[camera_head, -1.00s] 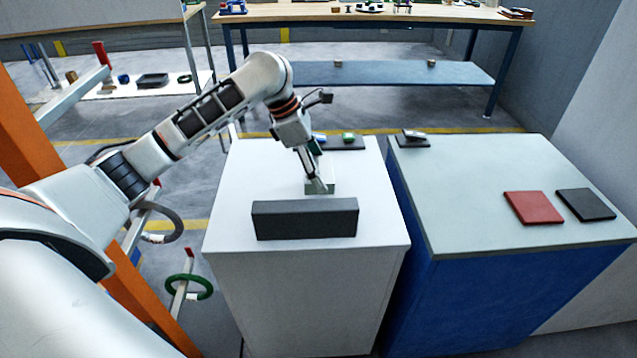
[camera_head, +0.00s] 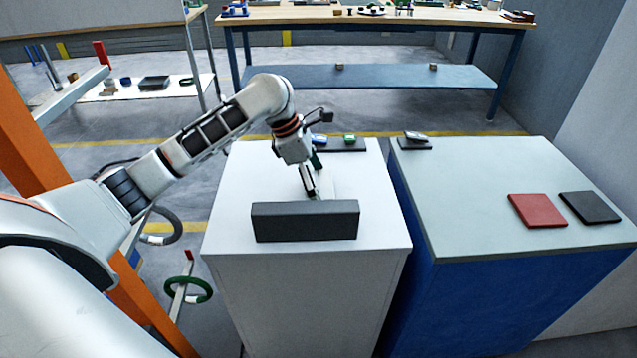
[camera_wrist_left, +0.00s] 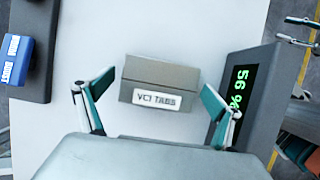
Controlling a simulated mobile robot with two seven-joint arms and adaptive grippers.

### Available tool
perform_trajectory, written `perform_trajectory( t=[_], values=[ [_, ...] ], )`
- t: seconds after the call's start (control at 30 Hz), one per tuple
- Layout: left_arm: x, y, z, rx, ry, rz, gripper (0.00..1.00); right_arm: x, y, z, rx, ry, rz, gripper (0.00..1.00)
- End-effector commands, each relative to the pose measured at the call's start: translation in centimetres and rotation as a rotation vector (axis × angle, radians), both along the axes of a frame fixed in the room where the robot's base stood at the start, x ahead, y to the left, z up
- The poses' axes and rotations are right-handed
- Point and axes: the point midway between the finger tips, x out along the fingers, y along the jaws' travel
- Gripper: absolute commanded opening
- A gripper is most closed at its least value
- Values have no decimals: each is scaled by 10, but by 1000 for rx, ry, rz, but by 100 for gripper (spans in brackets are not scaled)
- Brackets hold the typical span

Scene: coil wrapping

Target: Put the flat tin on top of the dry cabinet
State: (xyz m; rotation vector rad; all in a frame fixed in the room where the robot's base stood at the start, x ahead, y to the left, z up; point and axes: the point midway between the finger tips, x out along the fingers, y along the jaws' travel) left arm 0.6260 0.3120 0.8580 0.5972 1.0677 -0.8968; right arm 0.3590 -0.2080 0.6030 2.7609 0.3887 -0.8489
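The flat tin (camera_wrist_left: 160,82), a grey-green box labelled VCI TABS, sits over the white top of the dry cabinet (camera_head: 240,180) in the left wrist view. My left gripper (camera_head: 314,193) is low over that top, just behind a dark block. In the left wrist view its two fingers are spread wide, one on each side of the tin, with gaps to it. In the head view the tin is mostly hidden by the block and fingers, so contact with the top is hard to judge. My right gripper is not in view.
The dark block (camera_head: 305,221), with a green 56 % display in the wrist view, stands at the cabinet's front. A dark mat (camera_head: 345,145) with small blue and green items lies at the back. A blue cabinet (camera_head: 480,185) with red and black pads stands to the right.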

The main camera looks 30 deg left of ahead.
Motion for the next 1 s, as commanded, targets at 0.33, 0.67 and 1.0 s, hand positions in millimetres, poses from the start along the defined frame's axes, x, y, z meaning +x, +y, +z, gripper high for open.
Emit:
perform_trajectory(
  t=[0.33, 0.67, 1.0],
  values=[
    [-4, 8, 30, 2, -6, 0, 93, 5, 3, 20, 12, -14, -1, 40],
    [-18, 30, 91, 0, -5, 1, 93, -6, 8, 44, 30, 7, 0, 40],
    [-24, 39, 112, -1, -1, -1, 93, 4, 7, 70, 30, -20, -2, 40]
  ],
)
